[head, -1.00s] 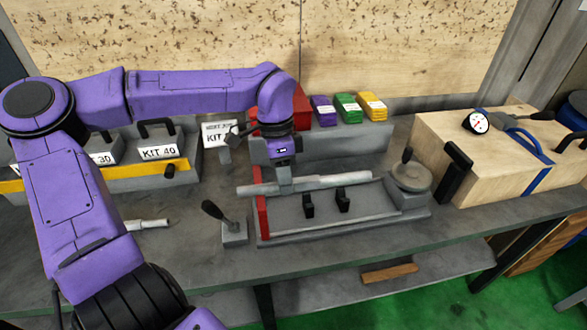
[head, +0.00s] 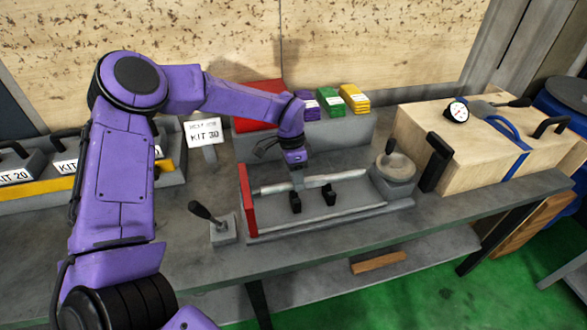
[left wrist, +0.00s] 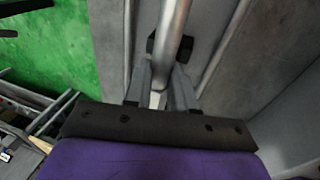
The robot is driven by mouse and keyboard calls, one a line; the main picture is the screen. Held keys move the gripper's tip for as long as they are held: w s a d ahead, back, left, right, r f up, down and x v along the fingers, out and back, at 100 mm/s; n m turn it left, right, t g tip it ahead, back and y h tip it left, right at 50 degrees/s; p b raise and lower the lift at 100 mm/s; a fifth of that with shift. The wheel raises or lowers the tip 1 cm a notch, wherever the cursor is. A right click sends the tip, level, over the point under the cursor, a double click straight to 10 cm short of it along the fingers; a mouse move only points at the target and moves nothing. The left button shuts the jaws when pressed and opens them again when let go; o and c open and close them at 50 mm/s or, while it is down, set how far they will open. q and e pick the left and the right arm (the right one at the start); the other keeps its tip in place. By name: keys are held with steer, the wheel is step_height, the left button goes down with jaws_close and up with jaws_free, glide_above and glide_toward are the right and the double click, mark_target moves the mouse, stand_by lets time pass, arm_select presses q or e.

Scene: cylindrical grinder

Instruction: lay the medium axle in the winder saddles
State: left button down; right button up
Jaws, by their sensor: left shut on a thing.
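My left gripper (head: 297,180) is shut on the grey metal medium axle (head: 335,181) inside the winder. The axle lies lengthwise along the winder, its left end just right of the red end plate (head: 249,200). Two black winder saddles, the left one (head: 295,203) and the right one (head: 329,194), stand on the grey winder bed (head: 350,204). In the left wrist view the axle (left wrist: 172,28) runs between the fingers (left wrist: 160,88), with black saddle parts (left wrist: 185,48) on both sides of it. I cannot tell whether it touches the saddles. My right gripper is not in view.
A lever (head: 212,220) stands left of the winder and a round knobbed unit (head: 393,168) at its right end. Behind are a KIT 30 sign (head: 204,132) and coloured blocks (head: 328,101). A wooden case (head: 460,150) stands right. The bench front (head: 330,235) is clear.

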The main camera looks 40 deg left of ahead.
arm_select(q)
steer(key=shift+w+f, duration=0.1)
steer(key=shift+f, duration=0.55)
steer(key=shift+f+b, duration=0.2)
steer(key=shift+b, duration=0.25)
steer(key=shift+f, duration=0.2)
